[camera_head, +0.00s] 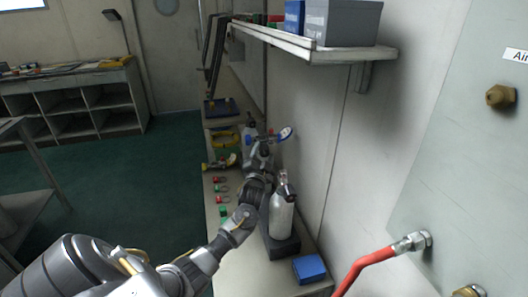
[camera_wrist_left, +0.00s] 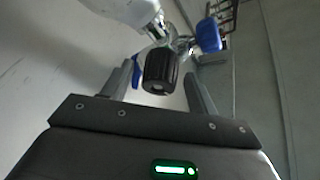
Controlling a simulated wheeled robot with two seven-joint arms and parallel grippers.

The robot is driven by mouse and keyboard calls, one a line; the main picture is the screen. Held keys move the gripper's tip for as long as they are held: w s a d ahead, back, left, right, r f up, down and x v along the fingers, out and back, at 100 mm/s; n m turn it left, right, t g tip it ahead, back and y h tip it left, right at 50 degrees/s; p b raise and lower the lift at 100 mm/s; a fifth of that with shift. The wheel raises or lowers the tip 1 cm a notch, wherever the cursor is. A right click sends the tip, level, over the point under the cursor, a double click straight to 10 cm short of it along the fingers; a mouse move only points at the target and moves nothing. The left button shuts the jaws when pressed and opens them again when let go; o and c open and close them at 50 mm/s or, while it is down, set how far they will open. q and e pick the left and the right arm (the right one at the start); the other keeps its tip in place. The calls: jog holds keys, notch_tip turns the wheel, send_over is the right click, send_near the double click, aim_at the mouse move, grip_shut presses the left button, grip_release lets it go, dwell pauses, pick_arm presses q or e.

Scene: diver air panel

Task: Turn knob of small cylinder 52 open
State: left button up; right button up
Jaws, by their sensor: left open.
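In the left wrist view a white cylinder (camera_wrist_left: 126,8) comes in from the top, with a metal valve carrying a black ribbed knob (camera_wrist_left: 160,70) and a blue knob (camera_wrist_left: 208,36). My left gripper (camera_wrist_left: 160,84) is open, its two fingers on either side of the black knob, with gaps visible. In the head view my left gripper (camera_head: 258,139) is over the bench, and blue parts show beside it. It hides most of what lies behind it. No number 52 is readable. My right gripper is not in view.
A nearer white cylinder (camera_head: 282,216) with a black and red valve stands on a black block, close to my left forearm. A blue box (camera_head: 309,268) lies at the bench's near end. A wall shelf (camera_head: 310,48) overhangs the bench. A red hose (camera_head: 362,268) is at right.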

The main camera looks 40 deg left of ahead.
pick_arm(q)
jog(key=shift+w+a+r, duration=0.15)
jog(key=shift+w+a, duration=0.05)
jog(key=shift+w, duration=0.2)
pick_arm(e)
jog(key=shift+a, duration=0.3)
pick_arm(q)
jog(key=c, duration=1)
jog(key=shift+f+n+y+b, duration=0.25)
jog(key=shift+n+y+b, duration=0.05)
jog(key=shift+n+b, duration=0.4)
jog(key=shift+r+n, duration=0.15)
jog(key=shift+n, duration=0.15)
jog(key=shift+r, duration=0.1)
jog(key=o, duration=0.9)
jog(key=shift+c, duration=0.2)
jog(key=shift+o, duration=0.7)
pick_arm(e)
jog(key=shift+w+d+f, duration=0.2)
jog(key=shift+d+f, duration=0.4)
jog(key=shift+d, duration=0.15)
